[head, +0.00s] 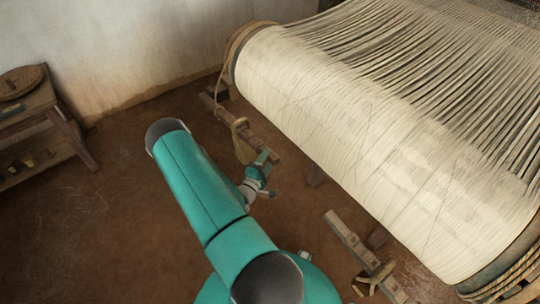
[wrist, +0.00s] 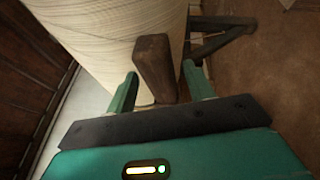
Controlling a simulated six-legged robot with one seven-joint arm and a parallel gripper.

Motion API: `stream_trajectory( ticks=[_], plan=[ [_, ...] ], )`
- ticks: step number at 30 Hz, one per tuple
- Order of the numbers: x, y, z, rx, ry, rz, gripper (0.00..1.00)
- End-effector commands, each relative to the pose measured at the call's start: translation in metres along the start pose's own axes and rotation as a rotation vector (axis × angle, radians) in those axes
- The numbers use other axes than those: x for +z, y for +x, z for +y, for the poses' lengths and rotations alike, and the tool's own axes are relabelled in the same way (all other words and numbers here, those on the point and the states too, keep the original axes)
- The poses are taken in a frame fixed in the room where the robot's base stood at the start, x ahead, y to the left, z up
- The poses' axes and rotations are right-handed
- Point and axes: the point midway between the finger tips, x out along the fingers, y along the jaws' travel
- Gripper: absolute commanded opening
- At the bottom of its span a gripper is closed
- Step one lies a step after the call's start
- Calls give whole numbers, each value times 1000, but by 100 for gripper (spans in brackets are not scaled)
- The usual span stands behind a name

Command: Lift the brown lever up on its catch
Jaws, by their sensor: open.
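The brown lever (wrist: 153,65) is a dark wooden bar. In the wrist view its end stands between the two teal fingers of my gripper (wrist: 160,76). The fingers are apart, one on each side of the bar, with a visible gap at least on the right.
The big cream warp roll (head: 330,115) lies just right of my gripper; it also fills the upper left of the wrist view (wrist: 105,35). A small wooden table (head: 35,105) is at far left. Floor between is clear.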

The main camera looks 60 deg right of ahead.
Motion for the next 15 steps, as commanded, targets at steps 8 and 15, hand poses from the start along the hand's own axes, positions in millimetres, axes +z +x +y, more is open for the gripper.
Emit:
stream_trajectory(
  ticks=[8, 15],
  plan=[
    [-1, 25, 0, 1, 0, -1, 53],
    [-1, 26, 0, 0, 0, 0, 53]
  ],
)
